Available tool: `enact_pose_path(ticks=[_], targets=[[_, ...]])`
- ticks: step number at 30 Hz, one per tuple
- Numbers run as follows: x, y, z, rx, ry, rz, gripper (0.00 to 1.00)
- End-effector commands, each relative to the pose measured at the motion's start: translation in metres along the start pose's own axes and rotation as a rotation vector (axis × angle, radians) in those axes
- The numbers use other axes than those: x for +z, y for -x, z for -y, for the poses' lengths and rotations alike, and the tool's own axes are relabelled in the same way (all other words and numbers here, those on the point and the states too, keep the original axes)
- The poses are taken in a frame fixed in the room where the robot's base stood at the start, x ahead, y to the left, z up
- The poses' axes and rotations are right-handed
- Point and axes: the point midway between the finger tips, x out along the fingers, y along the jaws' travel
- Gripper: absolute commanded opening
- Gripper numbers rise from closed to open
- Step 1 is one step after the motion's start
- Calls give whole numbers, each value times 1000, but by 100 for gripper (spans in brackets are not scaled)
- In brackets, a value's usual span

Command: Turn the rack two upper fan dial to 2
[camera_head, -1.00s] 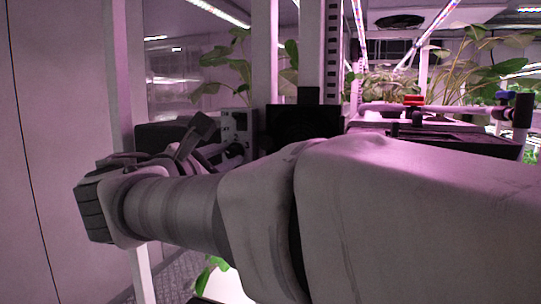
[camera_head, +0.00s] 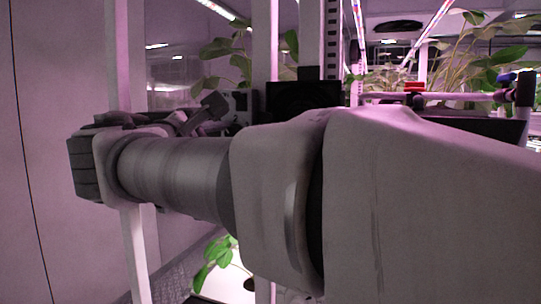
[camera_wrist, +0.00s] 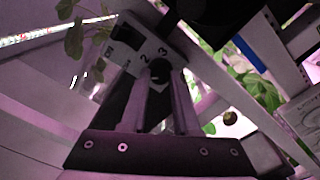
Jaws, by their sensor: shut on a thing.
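The fan control panel (camera_wrist: 127,38) is a pale box with a dark window and printed marks, among them 2 and 3. It appears tilted in the wrist view. The dark round dial (camera_wrist: 161,70) sits below those numbers. My gripper (camera_wrist: 163,78) is shut on the dial, with one finger on each side of it. The fingers partly cover the dial, and I cannot tell which number it points to. In the head view the panel (camera_head: 238,102) shows only partly behind my arm, and the gripper's grip is hidden.
White rack posts (camera_head: 264,60) stand close to the panel. A dark box (camera_head: 303,98) is to its right. Leafy plants (camera_head: 450,70) and a pipe with a red valve (camera_head: 414,88) are farther right. A plain wall (camera_head: 50,150) is at the left.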

Motion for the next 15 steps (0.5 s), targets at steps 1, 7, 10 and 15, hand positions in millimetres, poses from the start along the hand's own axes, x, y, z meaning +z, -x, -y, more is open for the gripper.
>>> enact_pose_path(ticks=[1, 7, 10, 15], targets=[[-3, -1, 7, 2, -49, 4, 0], [-4, -1, 6, 5, -239, 8, 0], [-3, -1, 6, 7, -330, 9, 0], [-3, 0, 4, 9, -472, 11, 0]])
